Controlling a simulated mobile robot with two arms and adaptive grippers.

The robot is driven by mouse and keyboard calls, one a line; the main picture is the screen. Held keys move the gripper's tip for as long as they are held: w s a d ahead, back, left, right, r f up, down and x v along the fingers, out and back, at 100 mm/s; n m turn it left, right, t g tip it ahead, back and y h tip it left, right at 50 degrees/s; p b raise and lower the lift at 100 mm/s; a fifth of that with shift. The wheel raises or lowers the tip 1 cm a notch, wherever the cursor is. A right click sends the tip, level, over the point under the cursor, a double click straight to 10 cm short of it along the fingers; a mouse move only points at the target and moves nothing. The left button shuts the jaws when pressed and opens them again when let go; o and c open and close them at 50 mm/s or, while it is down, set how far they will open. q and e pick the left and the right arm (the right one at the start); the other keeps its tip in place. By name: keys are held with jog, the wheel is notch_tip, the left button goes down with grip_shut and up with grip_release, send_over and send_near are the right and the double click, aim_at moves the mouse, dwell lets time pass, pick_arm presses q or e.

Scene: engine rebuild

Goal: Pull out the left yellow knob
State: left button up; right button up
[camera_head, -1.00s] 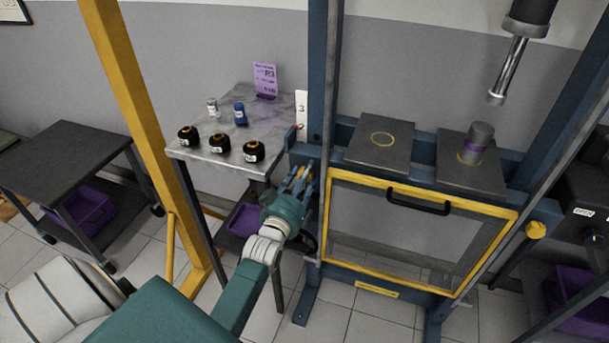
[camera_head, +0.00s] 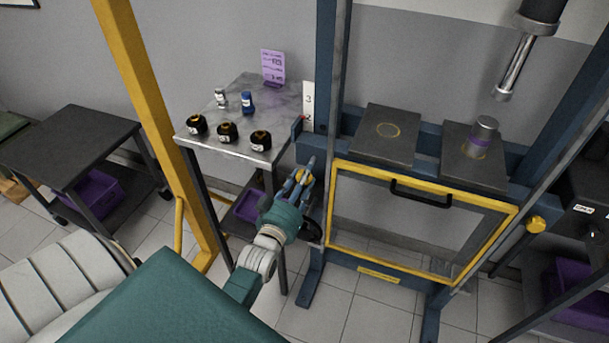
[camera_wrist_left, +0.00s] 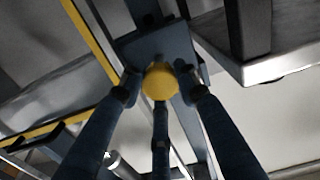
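The left yellow knob (camera_wrist_left: 160,81) is a round knob on the blue frame of the press. In the head view it shows only as a small yellow patch (camera_head: 301,175) among my fingers, at the left post. My left gripper (camera_head: 304,176) is at this knob. In the left wrist view its three blue fingers (camera_wrist_left: 159,88) stand around the knob, one left, one right and one below. The fingers look open, with the side fingertips close to the knob's edges; I cannot tell whether they touch it. My right gripper is not in view.
The press has a yellow-framed clear guard (camera_head: 415,222) with a black handle, and a right yellow knob (camera_head: 536,224). Two dark plates (camera_head: 386,150) lie above the guard. A marble-topped table (camera_head: 225,160) with black and small parts stands left, close to my gripper.

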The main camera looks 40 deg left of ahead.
pick_arm(q)
jog(key=o, duration=0.4)
jog(key=shift+s, duration=0.2)
jog(key=v, duration=1.2)
jog(key=shift+r, duration=0.1)
